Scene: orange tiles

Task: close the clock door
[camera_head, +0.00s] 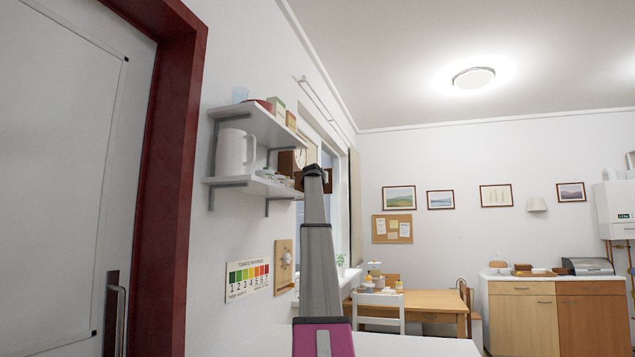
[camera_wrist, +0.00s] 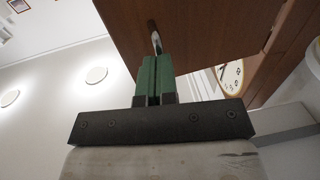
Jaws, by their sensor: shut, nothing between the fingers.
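The wooden clock (camera_head: 287,162) stands on the lower wall shelf in the head view, partly hidden by my arm. Its white face (camera_head: 300,158) shows, and in the wrist view the face (camera_wrist: 231,78) shows at the right, past the door's edge. The brown clock door (camera_wrist: 200,35) stands open, swung out from the face, and fills the upper middle of the wrist view. A small metal handle (camera_wrist: 155,38) is on it. My gripper (camera_wrist: 153,62) is shut and empty, its green fingers just below the handle; whether they touch the door I cannot tell.
The upper shelf (camera_head: 262,124) holds a red bowl and small boxes. A white jug (camera_head: 235,152) stands left of the clock on the lower shelf (camera_head: 255,187). A window lies beyond it. Open room is to the right, with a table (camera_head: 425,302) farther back.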

